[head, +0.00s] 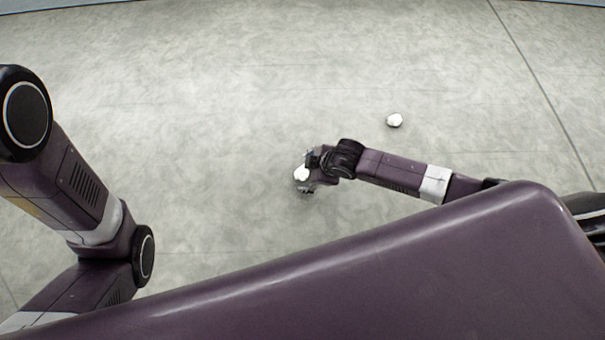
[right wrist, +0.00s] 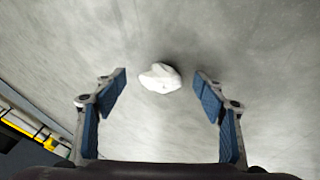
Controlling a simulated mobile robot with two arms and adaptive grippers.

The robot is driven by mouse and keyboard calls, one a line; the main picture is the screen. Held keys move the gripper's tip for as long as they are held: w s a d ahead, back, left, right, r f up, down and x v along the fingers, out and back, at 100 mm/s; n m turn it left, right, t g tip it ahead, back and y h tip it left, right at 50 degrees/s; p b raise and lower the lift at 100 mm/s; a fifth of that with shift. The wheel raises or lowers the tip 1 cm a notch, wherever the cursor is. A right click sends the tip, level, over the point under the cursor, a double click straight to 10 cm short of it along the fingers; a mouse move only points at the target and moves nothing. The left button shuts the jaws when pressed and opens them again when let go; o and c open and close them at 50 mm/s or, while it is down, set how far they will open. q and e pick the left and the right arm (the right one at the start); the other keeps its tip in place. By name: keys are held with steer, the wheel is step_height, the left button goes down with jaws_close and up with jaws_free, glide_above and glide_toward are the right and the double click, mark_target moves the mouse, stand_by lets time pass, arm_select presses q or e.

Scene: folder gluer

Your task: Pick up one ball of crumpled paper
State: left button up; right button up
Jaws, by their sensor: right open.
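One white ball of crumpled paper (head: 301,174) is on the grey floor at the tip of my right gripper (head: 307,172). In the right wrist view this paper ball (right wrist: 160,77) shows ahead of and between the two blue-padded fingers of my right gripper (right wrist: 160,88). The fingers are spread wide, with a gap on both sides of the ball, and do not touch it. A second white paper ball (head: 394,120) lies on the floor farther back and to the right, clear of the arm. My left arm shows at the left, but its gripper is out of view.
The grey concrete floor (head: 200,120) is bare around both balls, with thin joint lines at the right. My own purple body fills the lower part of the head view. A yellow-edged object (right wrist: 35,130) shows at the left of the right wrist view.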

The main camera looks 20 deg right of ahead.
steer(key=shift+c, duration=0.4)
steer(key=c, duration=0.9)
steer(key=shift+o, duration=0.2)
